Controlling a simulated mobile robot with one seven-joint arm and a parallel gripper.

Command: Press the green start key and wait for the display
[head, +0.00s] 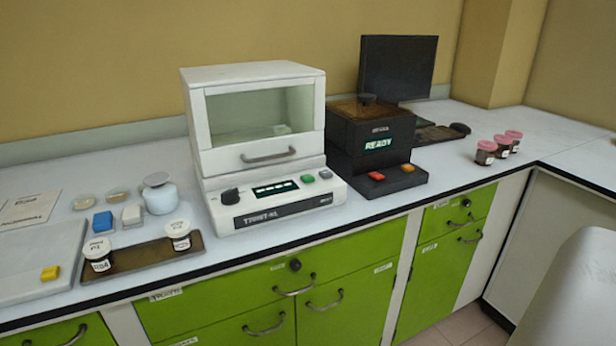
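A white bench instrument (262,160) stands on the counter with its glass-fronted door down. On its sloped front panel sits a small green key (307,178), with a grey key (325,174) to its right. Left of the green key is a dark display (275,188) with small, light marks too small to read. A black knob (230,196) is at the panel's left end. To the right, a black instrument (370,145) has a lit display reading READY (378,144) and a red key (376,176). My gripper is not in view.
Pink-lidded jars (486,152) stand at the right. The counter's front edge runs above green drawers (345,297).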

